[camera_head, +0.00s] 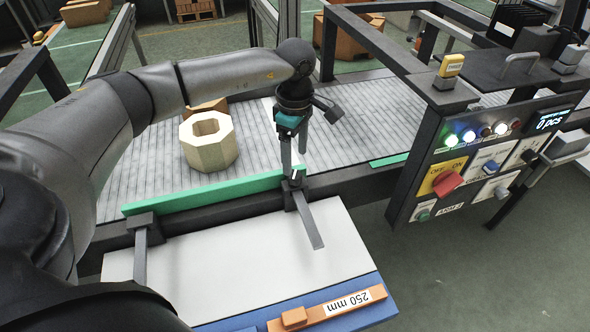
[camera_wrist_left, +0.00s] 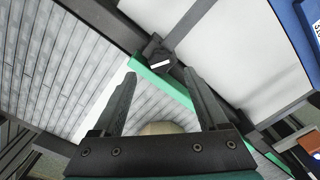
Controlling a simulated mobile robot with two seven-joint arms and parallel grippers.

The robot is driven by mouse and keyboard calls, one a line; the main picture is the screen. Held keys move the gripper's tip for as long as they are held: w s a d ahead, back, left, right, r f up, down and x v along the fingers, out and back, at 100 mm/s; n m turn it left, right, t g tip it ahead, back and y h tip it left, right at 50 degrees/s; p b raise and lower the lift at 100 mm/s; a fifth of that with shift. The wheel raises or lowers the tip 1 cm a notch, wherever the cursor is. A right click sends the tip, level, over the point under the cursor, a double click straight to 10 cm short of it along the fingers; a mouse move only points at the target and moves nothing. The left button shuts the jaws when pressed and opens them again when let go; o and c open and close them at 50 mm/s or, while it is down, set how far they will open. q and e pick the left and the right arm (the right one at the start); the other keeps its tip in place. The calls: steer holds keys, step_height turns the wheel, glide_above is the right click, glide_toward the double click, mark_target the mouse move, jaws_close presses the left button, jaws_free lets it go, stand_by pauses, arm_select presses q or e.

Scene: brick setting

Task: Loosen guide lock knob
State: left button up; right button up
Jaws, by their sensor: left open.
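The guide lock knob (camera_wrist_left: 160,60) is small and black with a white mark. It shows ahead of my left gripper (camera_wrist_left: 160,90) in the left wrist view, roughly centred between the fingertips and seemingly beyond them. In the head view the knob (camera_head: 292,185) sits on the guide rail clamp, partly hidden by the fingers. My left gripper (camera_head: 291,165) points down just above it, open and holding nothing. The green guide rail (camera_head: 215,192) runs along the conveyor edge. Whether a finger touches the knob I cannot tell. My right gripper is not in view.
A second clamp (camera_head: 145,222) stands at the rail's left end. A pale octagonal ring (camera_head: 208,140) rests on the conveyor (camera_head: 150,165). A white panel (camera_head: 230,262) with an orange 250 mm gauge (camera_head: 330,307) lies in front. A control panel (camera_head: 490,160) stands at right.

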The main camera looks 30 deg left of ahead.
mark_target(295, 174)
arm_select(q)
step_height(295, 174, down, 5)
steer(key=shift+f, duration=0.1)
stand_by(0.3)
jaws_close()
stand_by(0.5)
